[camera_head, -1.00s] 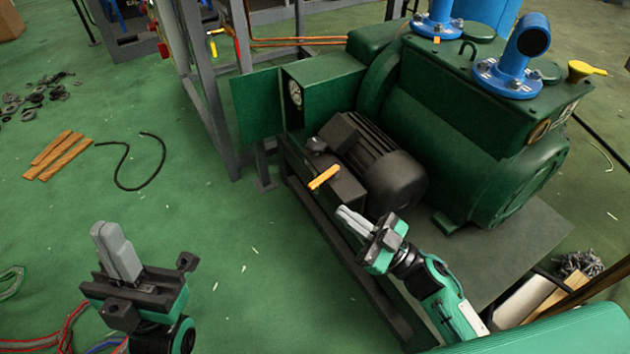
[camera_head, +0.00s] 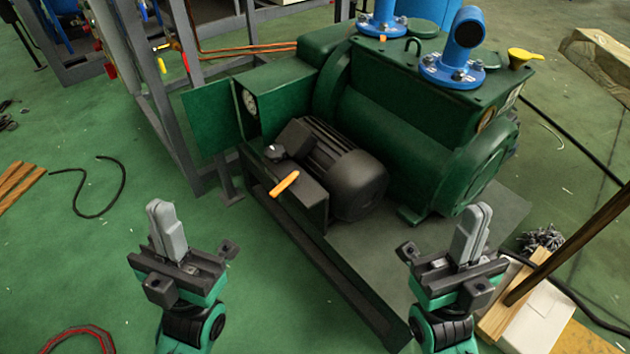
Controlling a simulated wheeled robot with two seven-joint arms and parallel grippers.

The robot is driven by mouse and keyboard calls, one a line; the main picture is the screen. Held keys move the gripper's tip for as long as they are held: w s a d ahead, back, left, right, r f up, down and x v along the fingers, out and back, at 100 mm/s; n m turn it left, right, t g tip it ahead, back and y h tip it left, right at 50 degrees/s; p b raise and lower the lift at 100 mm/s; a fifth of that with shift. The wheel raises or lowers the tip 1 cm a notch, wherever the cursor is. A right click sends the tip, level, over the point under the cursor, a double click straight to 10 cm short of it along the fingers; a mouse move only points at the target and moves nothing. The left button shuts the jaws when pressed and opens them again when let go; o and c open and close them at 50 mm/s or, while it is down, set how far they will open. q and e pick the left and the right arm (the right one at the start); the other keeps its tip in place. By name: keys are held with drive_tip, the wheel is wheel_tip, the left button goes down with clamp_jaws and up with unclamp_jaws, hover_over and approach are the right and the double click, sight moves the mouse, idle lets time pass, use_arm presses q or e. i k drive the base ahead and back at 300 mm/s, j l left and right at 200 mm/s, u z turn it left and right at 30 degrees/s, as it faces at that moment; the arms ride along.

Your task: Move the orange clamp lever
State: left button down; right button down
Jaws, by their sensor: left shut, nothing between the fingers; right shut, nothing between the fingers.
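The orange clamp lever (camera_head: 285,183) sits on the dark box beside the black motor (camera_head: 342,172) of the green pump. It slants up to the right. My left gripper (camera_head: 166,228) is shut and empty over the green floor, left of and nearer than the lever.
The large green pump (camera_head: 400,130) with blue flanged pipes (camera_head: 455,55) fills the centre. Its dark base frame (camera_head: 330,265) lies between my grippers. A grey metal frame (camera_head: 165,110) stands at the back left. Wooden pieces (camera_head: 515,290) lie at the right.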

sight(294, 178)
drive_tip(key=j+z, duration=0.1)
drive_tip(key=z, duration=0.35)
drive_tip(key=i+j+z, duration=0.1)
drive_tip(key=z, duration=0.4)
drive_tip(key=j+z, duration=0.15)
drive_tip(key=z, duration=0.3)
drive_tip(key=j+z, duration=0.15)
drive_tip(key=z, duration=0.35)
drive_tip(key=j+z, duration=0.3)
drive_tip(key=j, duration=0.15)
drive_tip(key=k+j+z, duration=0.3)
drive_tip(key=j+z, duration=0.3)
drive_tip(key=j, duration=0.2)
drive_tip(key=k+j+z, duration=0.45)
drive_tip(key=j+z, duration=0.15)
drive_tip(key=k+j, duration=0.85)
drive_tip(key=j, duration=0.1)
